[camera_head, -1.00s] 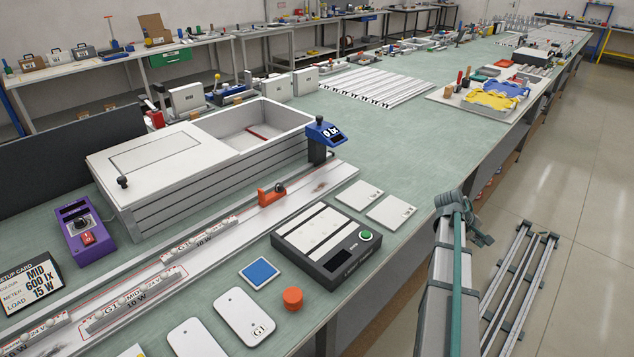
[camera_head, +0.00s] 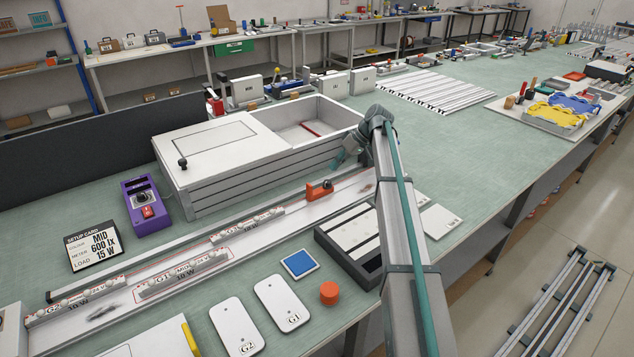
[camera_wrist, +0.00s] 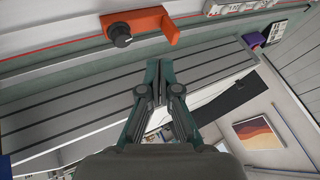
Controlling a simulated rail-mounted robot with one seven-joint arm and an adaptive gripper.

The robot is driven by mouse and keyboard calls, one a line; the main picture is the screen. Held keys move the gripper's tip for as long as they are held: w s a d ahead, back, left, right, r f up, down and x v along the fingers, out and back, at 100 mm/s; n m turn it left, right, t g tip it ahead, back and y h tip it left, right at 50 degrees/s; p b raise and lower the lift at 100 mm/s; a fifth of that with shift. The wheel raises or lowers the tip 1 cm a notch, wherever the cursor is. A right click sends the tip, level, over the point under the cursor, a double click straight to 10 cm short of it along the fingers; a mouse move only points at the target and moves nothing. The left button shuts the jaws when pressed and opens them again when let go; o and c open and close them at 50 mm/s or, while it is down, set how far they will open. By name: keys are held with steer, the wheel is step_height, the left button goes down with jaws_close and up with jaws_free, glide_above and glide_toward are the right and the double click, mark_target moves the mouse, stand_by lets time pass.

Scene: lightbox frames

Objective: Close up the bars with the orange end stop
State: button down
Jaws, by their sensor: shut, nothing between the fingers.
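The orange end stop (camera_head: 319,188) with a dark knob sits on the long white rail (camera_head: 350,190), right of the bars and apart from them. Three labelled bars lie along the rail: one marked G1 (camera_head: 183,274), one behind it (camera_head: 247,225), and one at left marked G2 (camera_head: 75,301). My gripper (camera_wrist: 157,68) is shut and empty. In the wrist view the end stop (camera_wrist: 153,24) lies just beyond the fingertips, apart from them. In the head view my gripper (camera_head: 340,160) is beside the white box, near the end stop, small and partly hard to make out.
A white lightbox (camera_head: 225,185) stands behind the rail. A purple control unit (camera_head: 146,205) and setup card (camera_head: 93,246) are at left. A dark-framed tester (camera_head: 335,245), blue tile (camera_head: 298,263), orange puck (camera_head: 329,292) and white plates (camera_head: 238,326) lie in front.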

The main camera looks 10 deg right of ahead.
steer(key=p, duration=0.4)
glide_above(318, 193)
step_height(318, 193, down, 7)
steer(key=shift+w+d+f, duration=0.1)
steer(key=shift+w+d, duration=0.05)
steer(key=shift+a+f, duration=0.2)
steer(key=shift+f, duration=0.05)
